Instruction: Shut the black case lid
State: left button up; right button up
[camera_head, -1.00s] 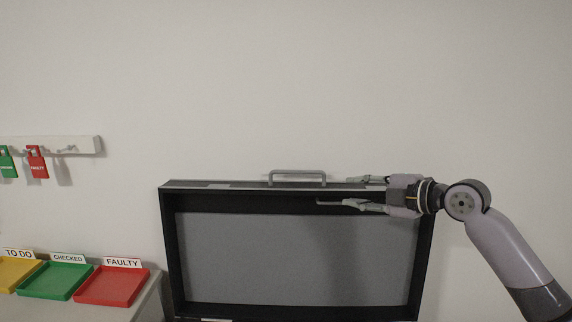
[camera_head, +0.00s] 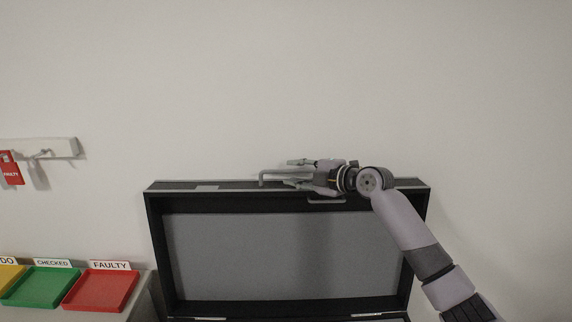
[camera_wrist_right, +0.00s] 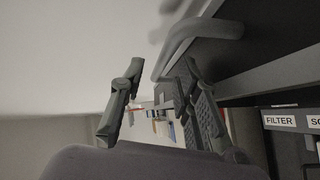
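The black case lid (camera_head: 155,245) stands open and upright, its grey lining (camera_head: 230,255) facing me. A grey handle (camera_head: 262,178) sits on its top edge; part of it is hidden behind my right gripper. My right gripper (camera_head: 283,172) is at the lid's top edge by the handle, its fingers apart and pointing left. In the right wrist view, the right gripper (camera_wrist_right: 163,66) is open, and the handle (camera_wrist_right: 196,36) shows just past the tip of the right-hand finger. I cannot tell whether they touch. My left gripper is not in view.
A red tray (camera_head: 101,292) and a green tray (camera_head: 42,288) lie left of the case, with a yellow one at the edge. A wall rail (camera_head: 60,148) holds a red tag (camera_head: 11,172). The wall above the lid is bare.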

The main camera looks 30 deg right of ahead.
aim_at(288, 172)
jog(key=x, duration=0.3)
jog(key=shift+w+p, duration=0.2)
jog(key=shift+p, duration=0.2)
jog(key=shift+w+a, duration=0.1)
jog(key=shift+w, duration=0.05)
jog(key=shift+f, duration=0.1)
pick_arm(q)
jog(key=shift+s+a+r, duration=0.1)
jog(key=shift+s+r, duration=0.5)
pick_arm(e)
grip_shut()
